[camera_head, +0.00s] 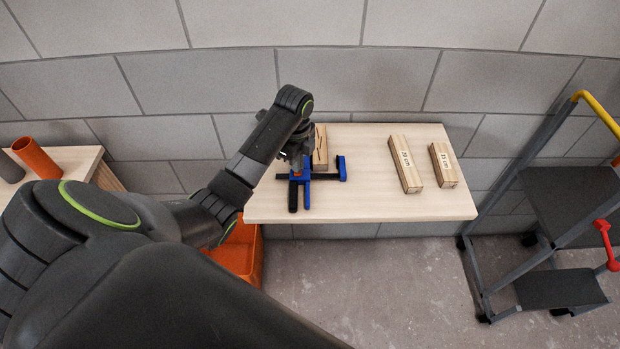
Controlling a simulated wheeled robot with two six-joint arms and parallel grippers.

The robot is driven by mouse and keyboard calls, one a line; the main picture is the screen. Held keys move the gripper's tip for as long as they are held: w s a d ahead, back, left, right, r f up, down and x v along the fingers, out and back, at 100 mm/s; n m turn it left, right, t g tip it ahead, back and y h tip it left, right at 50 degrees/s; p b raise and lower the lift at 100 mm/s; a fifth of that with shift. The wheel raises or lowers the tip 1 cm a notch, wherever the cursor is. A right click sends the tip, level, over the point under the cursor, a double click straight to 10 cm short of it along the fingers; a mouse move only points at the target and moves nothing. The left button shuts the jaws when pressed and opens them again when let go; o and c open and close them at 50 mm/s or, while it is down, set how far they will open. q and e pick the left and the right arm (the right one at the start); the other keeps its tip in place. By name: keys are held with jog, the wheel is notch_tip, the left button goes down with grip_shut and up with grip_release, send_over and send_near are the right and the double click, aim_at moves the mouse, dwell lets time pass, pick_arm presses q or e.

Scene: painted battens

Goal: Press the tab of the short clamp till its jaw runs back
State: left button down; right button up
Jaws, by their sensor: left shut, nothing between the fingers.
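A blue clamp with a black bar (325,178) lies on the light wooden table, and its blue end jaw (342,168) is at the right. Its black handle (293,197) points toward the front edge. A small orange patch, perhaps its tab (296,173), shows just under my left gripper (300,163). My left gripper is shut, points down over the left part of the clamp and hides part of it. I cannot tell if the fingertips touch the tab. My right gripper is not in view.
Battens marked 20 cm (405,165) and 15 cm (443,165) lie at the right of the table (370,205). An orange crate (240,255) is below, a step trolley (570,200) at right.

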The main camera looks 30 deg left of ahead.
pick_arm(q)
jog(key=shift+f, duration=0.85)
dwell(1.1)
dwell(0.4)
notch_tip(320, 180, up, 6)
jog(key=p, duration=0.7)
jog(key=shift+r, duration=0.1)
dwell(0.4)
